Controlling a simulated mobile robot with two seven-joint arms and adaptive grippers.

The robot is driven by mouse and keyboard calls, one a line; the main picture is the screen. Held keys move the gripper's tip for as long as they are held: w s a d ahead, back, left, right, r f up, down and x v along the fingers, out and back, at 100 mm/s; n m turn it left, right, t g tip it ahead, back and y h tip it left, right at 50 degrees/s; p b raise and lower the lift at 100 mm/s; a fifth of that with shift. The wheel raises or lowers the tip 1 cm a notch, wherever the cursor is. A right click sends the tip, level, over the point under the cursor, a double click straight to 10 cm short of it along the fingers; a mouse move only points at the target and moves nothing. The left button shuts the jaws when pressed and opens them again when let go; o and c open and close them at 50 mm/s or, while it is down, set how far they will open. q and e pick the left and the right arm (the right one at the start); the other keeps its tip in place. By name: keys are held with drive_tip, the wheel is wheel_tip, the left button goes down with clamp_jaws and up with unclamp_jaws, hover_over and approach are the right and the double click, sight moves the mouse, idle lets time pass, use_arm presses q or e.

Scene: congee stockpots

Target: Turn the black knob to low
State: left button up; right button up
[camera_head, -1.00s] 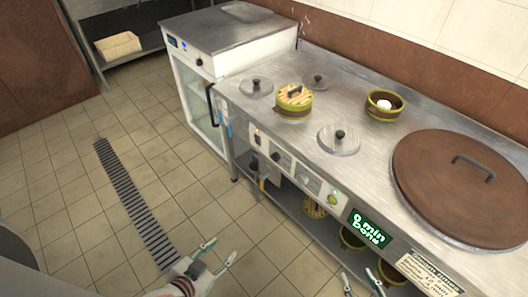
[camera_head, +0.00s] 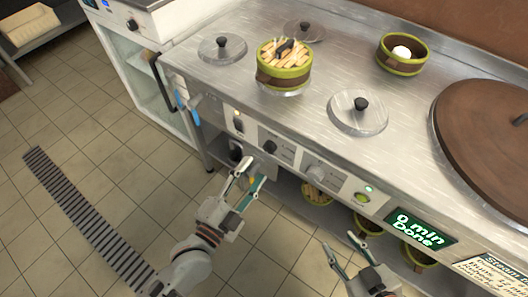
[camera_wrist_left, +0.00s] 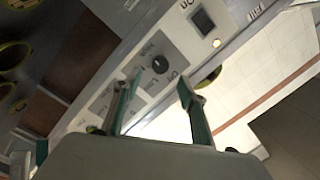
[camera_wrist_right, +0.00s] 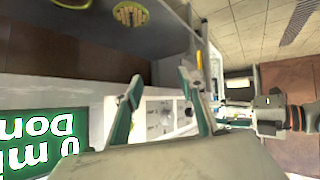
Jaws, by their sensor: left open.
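The black knob (camera_head: 269,147) is on the steel counter's front panel. It also shows in the left wrist view (camera_wrist_left: 160,65), on a pale plate with small printed labels; its pointer is too small to read. My left gripper (camera_head: 252,172) is open, just in front of and slightly below the knob in the head view. In the left wrist view its fingertips (camera_wrist_left: 157,90) stand apart, with the knob beyond the gap and no clear contact. My right gripper (camera_head: 340,242) is open and empty, low in front of the panel, near the green display.
A switch (camera_head: 238,121) sits left of the knob and a grey dial (camera_head: 316,172) right of it. A green display (camera_head: 420,229) reads "0 min Done". A steamer basket (camera_head: 284,66) and glass lids stand on the counter. Baskets sit on the shelf below.

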sight(268, 150)
use_arm(q)
drive_tip(key=b+x, duration=0.1)
drive_tip(key=x, duration=0.6)
drive_tip(key=shift+r, duration=0.1)
drive_tip(key=c, duration=1.1)
